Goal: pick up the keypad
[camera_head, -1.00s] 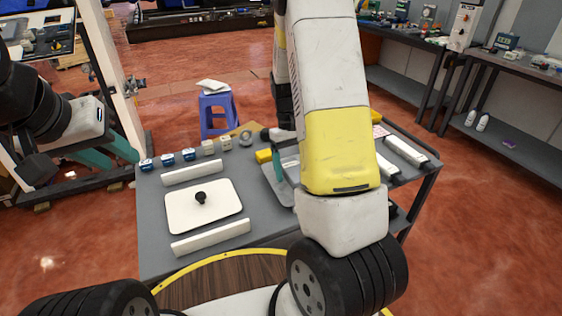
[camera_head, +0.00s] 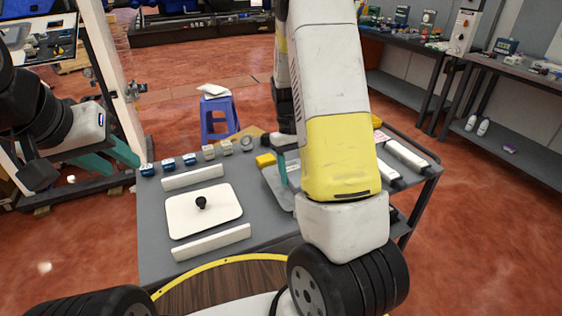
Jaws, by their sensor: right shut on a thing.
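My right gripper (camera_head: 283,163) shows its teal finger left of my large white and yellow arm, over the shallow grey tray (camera_head: 273,184) on the table. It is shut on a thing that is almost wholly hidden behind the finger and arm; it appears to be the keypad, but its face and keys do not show. I cannot tell whether it is clear of the tray. My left gripper (camera_head: 108,160), with teal fingers apart and nothing between them, is at the far left, off the table's left edge.
The grey table (camera_head: 155,236) bears a white plate with a black knob (camera_head: 201,203), white bars (camera_head: 212,243), several small cubes (camera_head: 168,164), a ring (camera_head: 247,144) and a yellow block (camera_head: 264,160). A purple stool (camera_head: 219,117) stands behind. My arm covers the table's right middle.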

